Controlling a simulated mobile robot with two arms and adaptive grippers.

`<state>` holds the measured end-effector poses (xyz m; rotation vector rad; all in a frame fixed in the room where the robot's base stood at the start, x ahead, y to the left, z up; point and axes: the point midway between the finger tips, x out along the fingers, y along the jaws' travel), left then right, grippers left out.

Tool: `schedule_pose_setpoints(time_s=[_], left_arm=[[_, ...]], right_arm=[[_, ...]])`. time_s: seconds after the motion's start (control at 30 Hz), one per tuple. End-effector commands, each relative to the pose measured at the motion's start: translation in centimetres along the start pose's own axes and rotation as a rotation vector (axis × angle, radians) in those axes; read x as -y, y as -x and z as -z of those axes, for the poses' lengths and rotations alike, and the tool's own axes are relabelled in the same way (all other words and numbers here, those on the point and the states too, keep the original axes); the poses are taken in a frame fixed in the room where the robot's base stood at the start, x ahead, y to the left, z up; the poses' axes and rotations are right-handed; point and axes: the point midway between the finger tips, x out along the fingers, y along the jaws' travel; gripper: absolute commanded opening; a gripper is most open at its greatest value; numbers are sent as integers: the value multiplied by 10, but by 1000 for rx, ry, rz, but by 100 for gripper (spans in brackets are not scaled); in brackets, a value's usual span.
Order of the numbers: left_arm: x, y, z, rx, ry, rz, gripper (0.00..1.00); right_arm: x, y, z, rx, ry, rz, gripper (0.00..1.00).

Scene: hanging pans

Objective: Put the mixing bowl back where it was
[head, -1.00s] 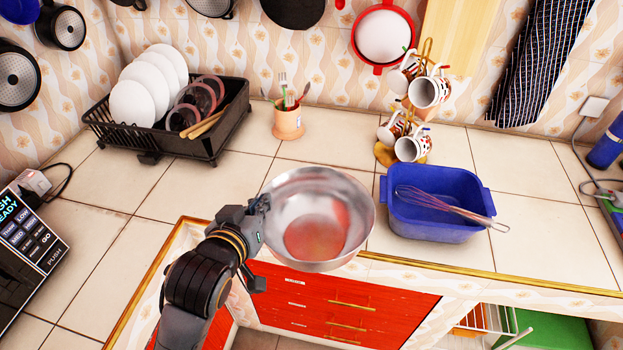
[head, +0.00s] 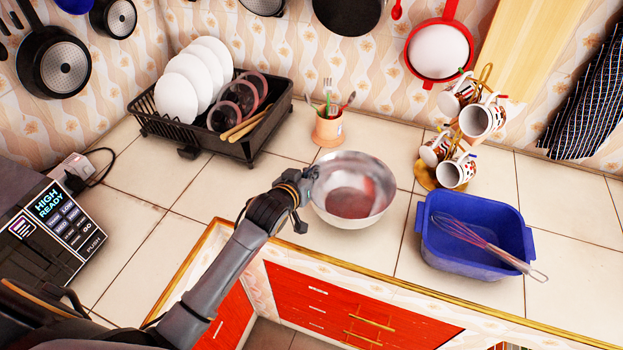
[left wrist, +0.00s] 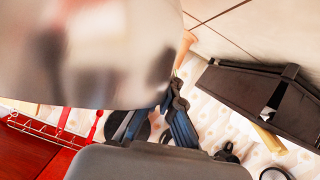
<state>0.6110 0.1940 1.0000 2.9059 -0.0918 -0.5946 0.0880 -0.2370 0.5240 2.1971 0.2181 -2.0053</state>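The shiny metal mixing bowl (head: 353,188) is over the tiled counter in the head view, left of the blue tub and in front of the utensil cup. My left gripper (head: 308,190) is at the bowl's left rim, its fingers closed on that rim. In the left wrist view the bowl (left wrist: 85,50) fills the upper left, and the dark fingers (left wrist: 160,125) meet its edge. I cannot tell for certain whether the bowl's base touches the counter. My right gripper is not in view.
A blue tub (head: 440,255) with a whisk (head: 490,245) stands right of the bowl. A mug tree (head: 426,178) and utensil cup (head: 327,130) stand behind. A black dish rack (head: 185,140) holds plates. Bare tiles (head: 150,185) lie at left.

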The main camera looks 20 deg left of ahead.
Motion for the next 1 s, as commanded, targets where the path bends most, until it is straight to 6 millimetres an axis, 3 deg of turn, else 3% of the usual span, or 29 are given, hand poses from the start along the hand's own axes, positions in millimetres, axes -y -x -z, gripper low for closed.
schedule_pose_setpoints(time_s=[0.3,0.63,0.8,1.0], left_arm=[[7,-15,-28,-1,2,-1,0],[7,-17,-32,-1,1,-1,0],[8,-16,-33,2,-1,0,28],[8,-16,-33,2,-1,0,28]], right_arm=[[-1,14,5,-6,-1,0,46],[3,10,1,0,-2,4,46],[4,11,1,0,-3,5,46],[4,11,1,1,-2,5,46]])
